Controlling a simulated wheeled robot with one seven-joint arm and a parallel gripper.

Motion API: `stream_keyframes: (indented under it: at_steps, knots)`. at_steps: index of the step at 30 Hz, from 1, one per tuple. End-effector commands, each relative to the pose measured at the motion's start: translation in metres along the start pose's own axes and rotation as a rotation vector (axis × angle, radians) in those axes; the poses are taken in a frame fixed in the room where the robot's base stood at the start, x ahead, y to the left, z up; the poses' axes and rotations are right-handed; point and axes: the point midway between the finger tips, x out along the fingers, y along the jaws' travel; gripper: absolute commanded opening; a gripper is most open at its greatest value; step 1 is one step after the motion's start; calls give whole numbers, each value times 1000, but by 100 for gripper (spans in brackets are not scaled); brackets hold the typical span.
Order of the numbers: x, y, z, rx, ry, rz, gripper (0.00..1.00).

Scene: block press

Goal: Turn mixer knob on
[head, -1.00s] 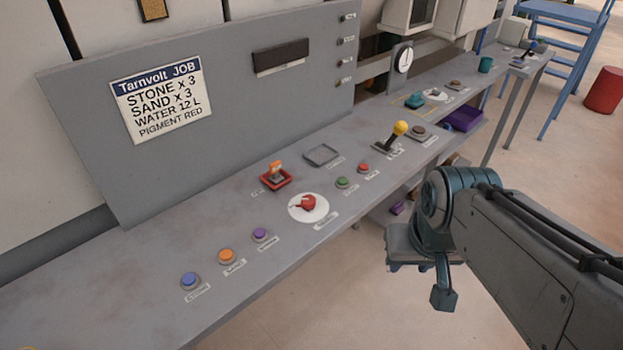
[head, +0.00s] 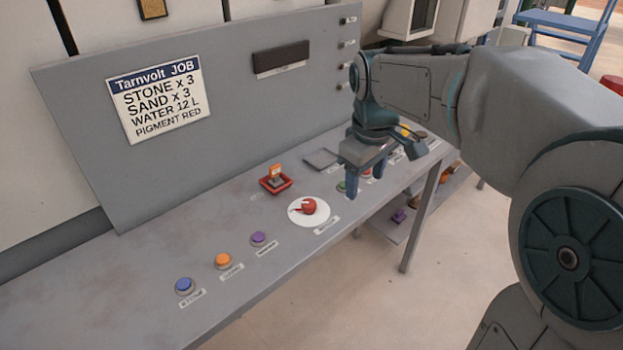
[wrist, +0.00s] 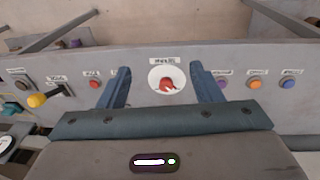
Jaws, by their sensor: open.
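The mixer knob (head: 309,206) is red and sits on a round white dial (head: 297,215) on the grey console, with a small pointer toward the left. In the wrist view the red knob (wrist: 167,84) shows between my two fingers, beyond them, with a label above its dial. My gripper (head: 364,187) is open and empty, pointing down above the console, right of the knob and apart from it. Its blue fingers (wrist: 159,69) also show in the wrist view, one each side of the dial.
An orange switch in a red frame (head: 276,181) stands behind the knob. Blue (head: 184,286), orange (head: 223,260) and purple (head: 258,238) buttons lie front left. Green and red buttons and a yellow-topped lever (wrist: 38,100) are close by my gripper. A job sign (head: 158,97) hangs on the upright panel.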

Motion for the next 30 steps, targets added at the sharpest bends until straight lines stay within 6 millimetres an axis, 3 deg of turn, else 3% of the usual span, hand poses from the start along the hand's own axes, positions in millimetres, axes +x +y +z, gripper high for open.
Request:
stream_keyframes:
  at_steps: [1,9,15,20,25,30]
  knots:
    - [10,4,-20,-73,-10,-11,59]
    - [41,15,-114,-479,-37,-75,59]
    - [66,15,-160,-702,-38,-118,59]
    - [75,14,-176,-784,-36,-136,59]
    - [85,13,-177,-799,-37,-140,59]
    - [114,10,-174,-797,-39,-141,59]
